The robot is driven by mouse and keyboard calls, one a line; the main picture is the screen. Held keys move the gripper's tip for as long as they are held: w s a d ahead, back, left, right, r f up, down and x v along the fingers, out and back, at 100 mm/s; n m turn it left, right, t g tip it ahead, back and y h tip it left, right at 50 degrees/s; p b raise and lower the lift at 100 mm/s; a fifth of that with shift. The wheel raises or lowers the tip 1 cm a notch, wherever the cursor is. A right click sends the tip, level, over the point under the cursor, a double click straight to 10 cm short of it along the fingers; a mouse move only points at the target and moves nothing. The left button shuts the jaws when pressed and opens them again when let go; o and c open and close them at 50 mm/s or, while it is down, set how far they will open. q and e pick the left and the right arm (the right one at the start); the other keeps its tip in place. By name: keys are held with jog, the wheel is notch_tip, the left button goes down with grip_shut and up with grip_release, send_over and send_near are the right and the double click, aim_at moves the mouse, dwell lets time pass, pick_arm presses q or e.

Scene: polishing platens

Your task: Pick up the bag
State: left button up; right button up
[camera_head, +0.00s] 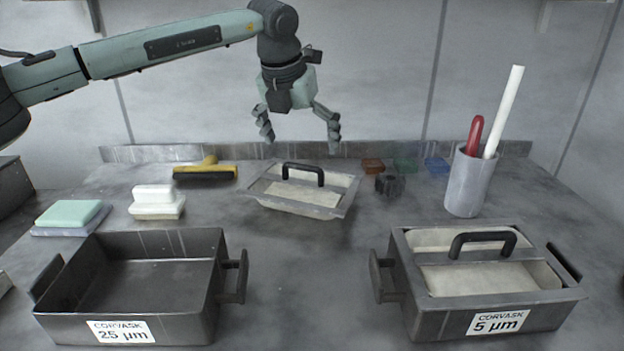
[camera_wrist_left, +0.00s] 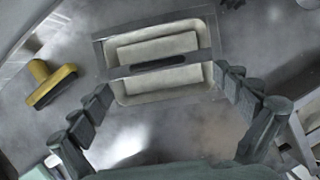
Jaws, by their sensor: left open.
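No thing that I can make out as a bag shows in either view. My left gripper (camera_head: 301,144) is open and empty, with its fingers pointing down. It hangs above a shallow metal tray-like lid (camera_head: 325,212) with a black bar handle (camera_head: 303,170) and a pale panel, lying at the middle of the bench. In the left wrist view the handle (camera_wrist_left: 160,65) of this lid (camera_wrist_left: 128,92) runs across the space between my spread fingers (camera_wrist_left: 166,84). The fingers are apart from it. My right gripper is not in view.
An empty 25 µm bin (camera_head: 190,325) stands front left; a 5 µm bin (camera_head: 440,325) with a handled insert stands front right. Around the back are a yellow squeegee (camera_head: 205,170), white blocks (camera_head: 155,200), green pad (camera_head: 72,214) and a cup (camera_head: 466,185) of tools. The centre front is clear.

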aim_at(302, 166)
pick_arm(q)
jog(key=shift+x, duration=0.75)
jog(key=x, duration=0.1)
jog(key=p+x, duration=0.1)
jog(key=x, duration=0.3)
jog(key=shift+a+f, duration=0.35)
jog(key=shift+a, duration=0.05)
jog(key=shift+w+f, duration=0.15)
jog(key=shift+f, duration=0.1)
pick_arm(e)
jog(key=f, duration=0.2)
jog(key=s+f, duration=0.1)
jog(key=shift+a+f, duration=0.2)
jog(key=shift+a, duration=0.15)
pick_arm(q)
jog(key=shift+c, duration=0.2)
jog(key=c, duration=1.7)
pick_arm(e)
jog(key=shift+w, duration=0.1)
